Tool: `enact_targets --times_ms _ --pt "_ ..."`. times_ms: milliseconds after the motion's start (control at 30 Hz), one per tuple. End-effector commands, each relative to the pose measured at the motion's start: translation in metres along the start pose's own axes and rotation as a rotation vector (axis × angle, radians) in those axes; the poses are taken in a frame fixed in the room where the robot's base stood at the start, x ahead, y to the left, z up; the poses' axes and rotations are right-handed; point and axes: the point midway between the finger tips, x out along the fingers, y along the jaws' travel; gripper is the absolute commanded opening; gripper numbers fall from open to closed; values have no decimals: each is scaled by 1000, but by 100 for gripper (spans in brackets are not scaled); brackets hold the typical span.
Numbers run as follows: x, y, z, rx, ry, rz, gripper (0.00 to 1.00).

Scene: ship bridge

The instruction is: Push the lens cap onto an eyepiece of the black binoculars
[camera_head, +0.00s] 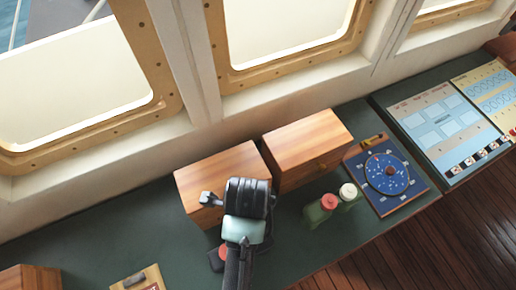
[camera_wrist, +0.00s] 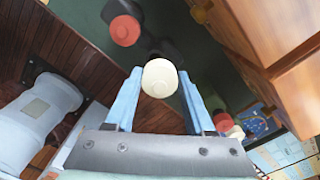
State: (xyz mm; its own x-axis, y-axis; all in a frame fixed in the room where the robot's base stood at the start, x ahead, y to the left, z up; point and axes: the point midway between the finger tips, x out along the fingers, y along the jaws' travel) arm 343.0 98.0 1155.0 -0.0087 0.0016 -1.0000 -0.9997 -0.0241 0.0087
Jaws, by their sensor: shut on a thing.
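My gripper (camera_wrist: 160,76) has its two pale blue fingers on either side of a round white lens cap (camera_wrist: 160,79) and is shut on it. Black binoculars (camera_wrist: 114,9) are beyond the fingers on the green counter. One of their eyepieces carries a red cap (camera_wrist: 125,31). The other dark barrel lies partly behind the white cap, so I cannot tell whether the cap touches it. In the head view my arm hides the fingertips, the white cap and most of the binoculars; the red cap (camera_head: 217,254) shows left of the arm.
Two wooden boxes (camera_head: 305,140) stand behind my gripper, close beside it in the wrist view (camera_wrist: 268,25). A green object with red and white tops (camera_head: 321,208) stands to the right. Beyond it are a blue dial chart (camera_head: 408,194) and panels. The counter's left part is mostly clear.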

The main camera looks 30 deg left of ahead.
Motion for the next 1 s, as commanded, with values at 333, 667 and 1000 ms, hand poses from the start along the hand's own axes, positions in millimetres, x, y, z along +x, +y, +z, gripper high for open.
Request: enact_targets --times_ms 333,667,1000 --pt "21 2 0 16 1 5 3" --pt "49 2 0 15 1 3 3" --pt "54 2 0 14 0 2 3"
